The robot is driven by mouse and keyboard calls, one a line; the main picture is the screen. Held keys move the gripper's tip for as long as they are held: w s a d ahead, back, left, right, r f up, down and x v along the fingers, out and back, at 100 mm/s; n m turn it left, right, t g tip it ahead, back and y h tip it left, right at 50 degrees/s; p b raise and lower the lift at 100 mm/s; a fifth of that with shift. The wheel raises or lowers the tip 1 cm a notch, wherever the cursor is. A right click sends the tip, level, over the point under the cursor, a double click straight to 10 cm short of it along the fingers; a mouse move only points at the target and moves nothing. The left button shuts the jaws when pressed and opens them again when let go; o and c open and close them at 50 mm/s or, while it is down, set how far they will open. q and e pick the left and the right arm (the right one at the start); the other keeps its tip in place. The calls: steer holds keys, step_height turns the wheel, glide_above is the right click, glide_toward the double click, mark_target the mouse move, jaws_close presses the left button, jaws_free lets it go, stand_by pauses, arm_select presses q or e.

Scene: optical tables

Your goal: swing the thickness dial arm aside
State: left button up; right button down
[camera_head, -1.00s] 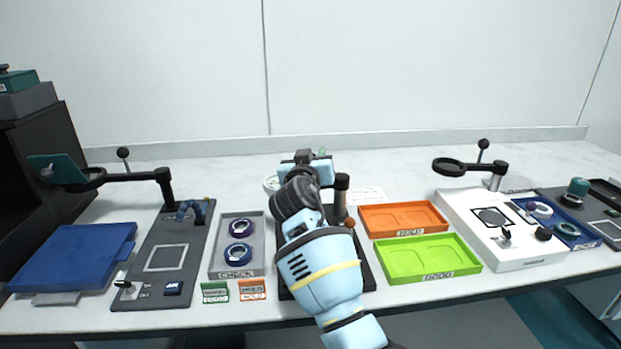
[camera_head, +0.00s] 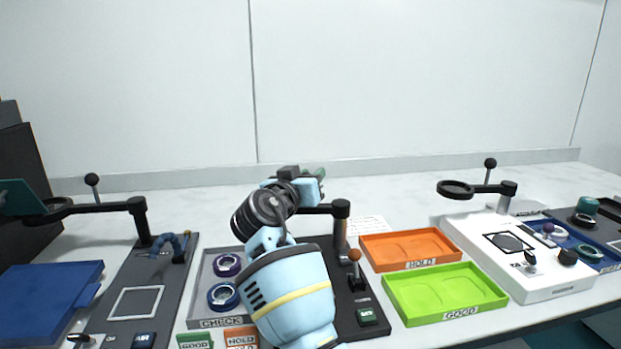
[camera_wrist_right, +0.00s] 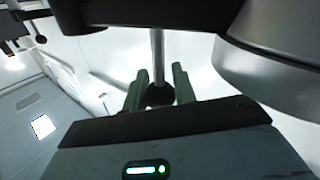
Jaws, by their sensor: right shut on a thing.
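The thickness dial arm (camera_head: 316,209) is a black bar reaching left from a short black post (camera_head: 341,222) on a dark base plate (camera_head: 350,290). My right gripper (camera_head: 305,180) is over the arm's left part, and my wrist and forearm hide the dial and much of the base. In the right wrist view, the two greenish fingers of my right gripper (camera_wrist_right: 160,88) are shut on a black ball knob (camera_wrist_right: 160,96) with a grey stem. My left gripper is not in view.
An orange HOLD tray (camera_head: 448,260) and a green GOOD tray (camera_head: 495,298) lie to the right. Magnifier arms stand further left (camera_head: 100,210) and right (camera_head: 485,188). The tabletop behind is largely clear.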

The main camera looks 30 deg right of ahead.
steer(key=shift+r, duration=0.15)
steer(key=c, duration=1.1)
jaws_free()
steer(key=shift+w, duration=0.1)
steer(key=shift+c, duration=0.2)
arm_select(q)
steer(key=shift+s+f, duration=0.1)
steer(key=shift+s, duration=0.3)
arm_select(e)
steer(key=shift+a, duration=0.2)
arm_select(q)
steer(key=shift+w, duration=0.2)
arm_select(e)
steer(key=v, duration=0.7)
steer(key=shift+s, duration=0.3)
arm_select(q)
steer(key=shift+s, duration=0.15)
arm_select(e)
steer(key=shift+a, duration=0.1)
